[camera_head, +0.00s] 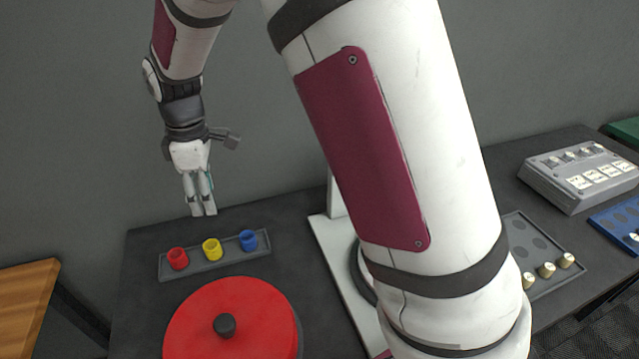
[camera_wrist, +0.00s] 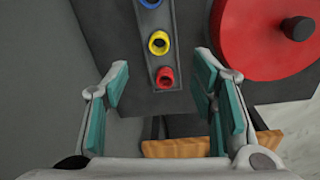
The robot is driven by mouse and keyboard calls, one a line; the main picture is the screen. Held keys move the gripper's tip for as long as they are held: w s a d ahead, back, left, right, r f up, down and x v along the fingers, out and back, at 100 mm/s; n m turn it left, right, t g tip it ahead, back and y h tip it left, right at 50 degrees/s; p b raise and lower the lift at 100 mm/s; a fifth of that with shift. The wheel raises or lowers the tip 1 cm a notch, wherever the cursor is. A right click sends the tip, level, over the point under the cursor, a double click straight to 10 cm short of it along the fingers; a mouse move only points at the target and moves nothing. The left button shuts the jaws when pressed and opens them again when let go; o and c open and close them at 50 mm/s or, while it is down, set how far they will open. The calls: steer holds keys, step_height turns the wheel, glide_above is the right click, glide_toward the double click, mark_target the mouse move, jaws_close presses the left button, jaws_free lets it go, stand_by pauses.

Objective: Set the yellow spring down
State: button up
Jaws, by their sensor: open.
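The yellow spring (camera_head: 212,249) sits in the middle of a grey tray (camera_head: 224,266), between a red spring (camera_head: 177,258) on its left and a blue spring (camera_head: 248,240) on its right. The yellow spring (camera_wrist: 158,43) also shows in the wrist view, with the red spring (camera_wrist: 165,77) nearer the jaws and the blue spring (camera_wrist: 150,2) at the top edge. My gripper (camera_head: 204,212) hangs above and behind the tray, apart from the springs. In the wrist view my gripper (camera_wrist: 160,92) is open with nothing between its teal-padded fingers.
A large red disc (camera_head: 235,325) with a black knob lies in front of the tray on the dark table. A wooden surface (camera_head: 25,300) is at the left. At the right are a tray with gold pieces (camera_head: 546,270) and a grey control box (camera_head: 582,178).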

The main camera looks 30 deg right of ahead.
steer(key=s+d+r+m+t, duration=0.1)
steer(key=s+d+r+m, duration=0.35)
steer(key=s+r, duration=0.4)
steer(key=s+d+r+m+t, duration=0.1)
steer(key=s+d+r+m, duration=0.1)
steer(key=s, duration=0.4)
steer(key=s+d+r+m+t, duration=0.1)
steer(key=s+d+r+m, duration=0.1)
steer(key=s, duration=0.4)
steer(key=s+d+r+m+t, duration=0.1)
steer(key=s+d+r+m, duration=0.2)
steer(key=s+d+m, duration=0.1)
steer(key=shift+s+m+t, duration=0.4)
steer(key=shift+s+m, duration=0.35)
steer(key=shift+s, duration=0.5)
steer(key=shift+r, duration=0.15)
